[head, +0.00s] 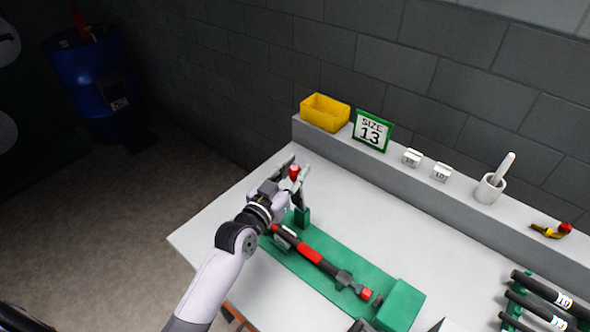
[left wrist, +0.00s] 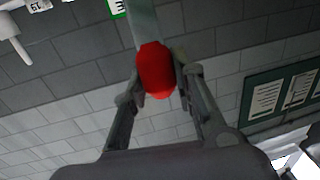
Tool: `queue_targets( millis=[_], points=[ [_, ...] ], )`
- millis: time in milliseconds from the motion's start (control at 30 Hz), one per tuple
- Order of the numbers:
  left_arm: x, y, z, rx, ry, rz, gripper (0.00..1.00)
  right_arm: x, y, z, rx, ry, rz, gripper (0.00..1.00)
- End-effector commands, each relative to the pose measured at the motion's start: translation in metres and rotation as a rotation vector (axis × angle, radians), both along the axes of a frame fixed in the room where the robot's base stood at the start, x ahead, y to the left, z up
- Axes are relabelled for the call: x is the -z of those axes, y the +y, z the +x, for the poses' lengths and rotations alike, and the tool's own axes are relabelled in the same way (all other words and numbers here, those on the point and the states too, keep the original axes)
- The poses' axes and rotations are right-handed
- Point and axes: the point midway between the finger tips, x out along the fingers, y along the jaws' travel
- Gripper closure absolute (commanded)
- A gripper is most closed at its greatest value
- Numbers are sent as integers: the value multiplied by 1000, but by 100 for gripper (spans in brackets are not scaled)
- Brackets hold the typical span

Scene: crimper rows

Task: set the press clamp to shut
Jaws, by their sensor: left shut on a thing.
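The press clamp is a green fixture (head: 333,266) on the bench, with a small upright green block (head: 301,217) at its far left end. A grey lever stands up from that block, with a red knob (head: 295,172) near its top. My left gripper (head: 289,174) is shut on the red knob. In the left wrist view the red knob (left wrist: 156,70) sits between both fingers, with the pale lever (left wrist: 144,25) behind it. A red and black long-handled tool (head: 310,252) lies along the green fixture. My arm hides part of the clamp's left end.
A ledge behind the bench holds a yellow bin (head: 325,113), a "SIZE 13" sign (head: 372,131), two small white labelled blocks, a white mortar (head: 489,189) and a small red-yellow tool (head: 551,230). Dark labelled handles (head: 541,290) lie at right. A blue barrel (head: 92,85) stands back left.

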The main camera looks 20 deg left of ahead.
Motion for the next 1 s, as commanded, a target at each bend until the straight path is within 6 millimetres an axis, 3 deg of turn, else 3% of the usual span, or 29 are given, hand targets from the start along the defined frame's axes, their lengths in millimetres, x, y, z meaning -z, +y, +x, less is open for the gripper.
queue_targets(
  millis=[233, 767, 1000],
  points=[
    [0, 0, 0, 0, 0, 0, 100, 0, 0, 0, 1, -1, 0, 60],
    [1, 0, -1, 0, -4, -2, 100, 2, 0, 1, 1, -3, 1, 60],
    [10, 4, -12, 1, -54, -22, 100, 26, 0, 2, 1, -3, 0, 60]
  ],
)
